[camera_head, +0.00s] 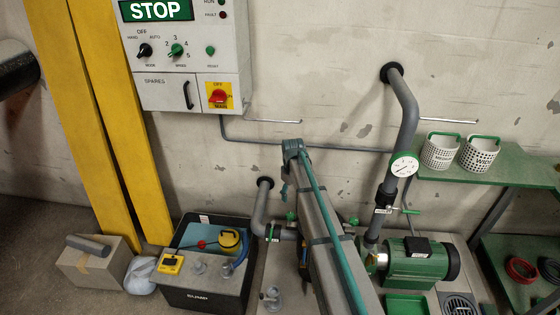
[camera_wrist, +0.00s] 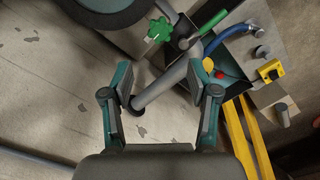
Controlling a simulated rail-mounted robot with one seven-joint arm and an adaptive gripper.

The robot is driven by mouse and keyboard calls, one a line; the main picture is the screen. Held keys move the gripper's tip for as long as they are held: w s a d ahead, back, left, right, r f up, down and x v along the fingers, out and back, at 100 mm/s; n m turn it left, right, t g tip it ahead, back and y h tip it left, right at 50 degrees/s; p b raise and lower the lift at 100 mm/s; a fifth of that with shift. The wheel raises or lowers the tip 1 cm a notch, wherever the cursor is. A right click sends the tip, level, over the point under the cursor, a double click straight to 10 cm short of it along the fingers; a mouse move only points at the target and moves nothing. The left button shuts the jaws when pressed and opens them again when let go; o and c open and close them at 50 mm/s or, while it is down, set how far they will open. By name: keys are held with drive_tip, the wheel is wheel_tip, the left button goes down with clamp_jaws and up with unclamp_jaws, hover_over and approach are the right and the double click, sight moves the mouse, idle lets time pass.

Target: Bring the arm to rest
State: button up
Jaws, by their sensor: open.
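My gripper (camera_wrist: 160,82) is open in the wrist view, with its two fingers well apart and nothing held. Beyond the opening, a grey pipe stub (camera_wrist: 160,88) runs down to a dark flange at the wall. The gap between the fingers and this pipe cannot be told. In the head view my arm rises from the bottom edge and bends near the middle. It hides most of my gripper there. The same pipe stub (camera_head: 259,208) shows just left of my arm.
The green pump (camera_head: 415,262) and the tall pipe with a gauge (camera_head: 404,167) are close on the right. A control box (camera_head: 185,60) hangs on the wall.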

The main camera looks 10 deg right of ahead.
drive_tip(key=s+f+m+g, duration=0.1)
drive_tip(key=s+f+m, duration=0.2)
drive_tip(key=s+f, duration=0.9)
drive_tip(key=s+f+m+g, duration=0.15)
drive_tip(key=s+f, duration=0.55)
drive_tip(key=s, duration=0.8)
drive_tip(key=s+f+g+p, duration=0.1)
drive_tip(key=s+f+g, duration=0.1)
drive_tip(key=s, duration=1.3)
drive_tip(key=s+f+m+g, duration=0.1)
drive_tip(key=s+f, duration=0.4)
drive_tip(key=s, duration=1.1)
drive_tip(key=shift+g+p, duration=0.4)
drive_tip(key=shift+g, duration=0.25)
drive_tip(key=shift+m, duration=0.25)
